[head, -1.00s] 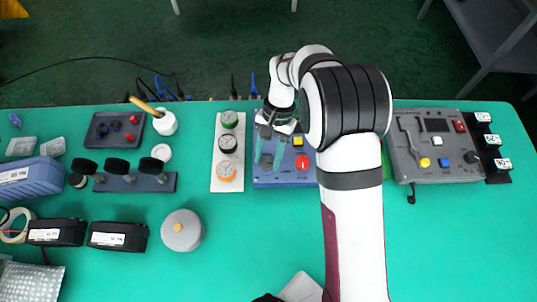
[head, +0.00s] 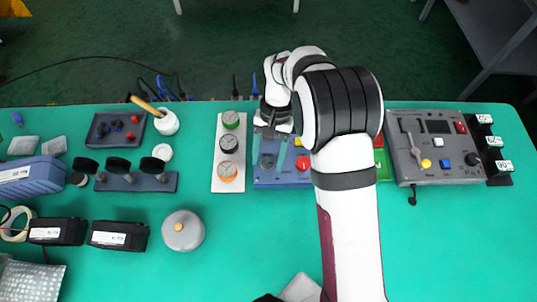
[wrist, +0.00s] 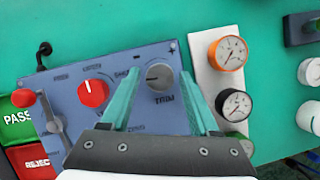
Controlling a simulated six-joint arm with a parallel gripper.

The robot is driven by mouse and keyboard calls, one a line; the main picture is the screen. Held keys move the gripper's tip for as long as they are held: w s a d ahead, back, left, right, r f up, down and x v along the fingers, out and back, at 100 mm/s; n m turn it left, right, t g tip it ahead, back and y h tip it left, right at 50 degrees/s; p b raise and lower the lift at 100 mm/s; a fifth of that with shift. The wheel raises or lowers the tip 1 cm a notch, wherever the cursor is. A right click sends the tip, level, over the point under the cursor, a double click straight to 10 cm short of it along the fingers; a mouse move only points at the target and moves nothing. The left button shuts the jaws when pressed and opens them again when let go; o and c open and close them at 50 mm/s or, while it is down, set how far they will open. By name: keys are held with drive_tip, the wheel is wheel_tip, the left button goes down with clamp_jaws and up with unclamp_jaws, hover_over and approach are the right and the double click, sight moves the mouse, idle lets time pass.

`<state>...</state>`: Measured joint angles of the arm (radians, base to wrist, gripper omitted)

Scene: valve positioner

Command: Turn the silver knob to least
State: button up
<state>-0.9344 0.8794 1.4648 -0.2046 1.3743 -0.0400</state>
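The silver knob (wrist: 158,76), beside the TRIM label, sits on the blue panel (wrist: 120,68). Its pointer mark faces left in the wrist view. My gripper (wrist: 160,77) is open, with its two teal fingers on either side of the knob. Clear space shows between the knob and each finger. In the head view, my gripper (head: 269,153) is over the left part of the blue panel (head: 285,181), fingers pointing down. The knob also shows between the fingers there (head: 268,161). How far the fingertips are above the panel is hard to tell.
A red knob (wrist: 93,93) and a red-tipped lever (wrist: 24,98) are on the same panel. A white plate with gauges (head: 228,172) stands close to its left in the head view. A grey control box (head: 437,168) stands right. The front table is mostly clear.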

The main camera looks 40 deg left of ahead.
drive_tip(key=shift+o, duration=0.5)
drive_tip(key=shift+w+r, duration=0.1)
drive_tip(key=v, duration=1.5)
drive_tip(key=shift+r, duration=0.35)
drive_tip(key=shift+w, duration=0.1)
